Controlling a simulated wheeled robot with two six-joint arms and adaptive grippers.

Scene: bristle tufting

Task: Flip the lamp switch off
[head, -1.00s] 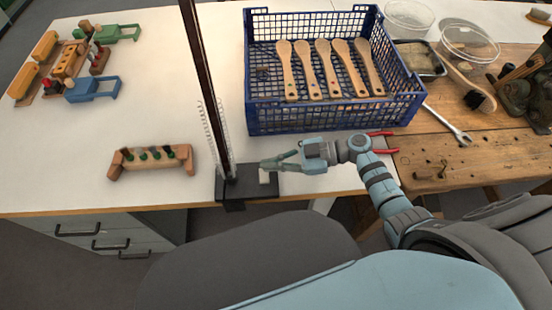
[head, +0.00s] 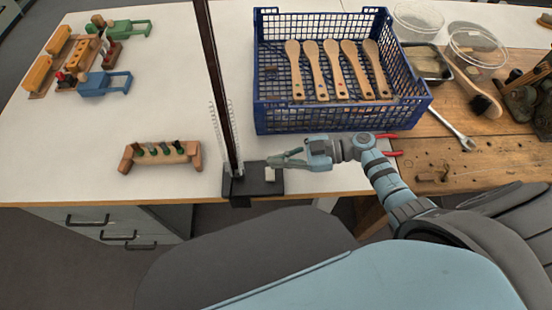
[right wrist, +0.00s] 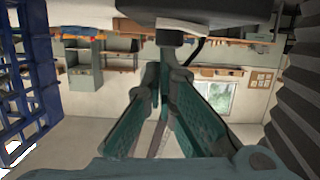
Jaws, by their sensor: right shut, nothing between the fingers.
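The lamp stands at the table's front edge, with a black base (head: 256,182) and a tall dark pole (head: 219,80) rising out of the picture. A small pale switch (head: 270,176) sits on the right part of the base. My right gripper (head: 274,161) is shut and empty, its fingertips just above the switch in the picture; I cannot tell whether they touch it. In the right wrist view, the green fingers (right wrist: 167,75) meet near the middle. My left gripper is not in view.
A blue crate (head: 345,121) with several wooden spoons stands behind my right gripper. A wooden rack with pegs (head: 162,155) is left of the lamp. Wooden toys and blocks lie at the far left. A wrench (head: 451,127) and brush (head: 483,98) lie at the right.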

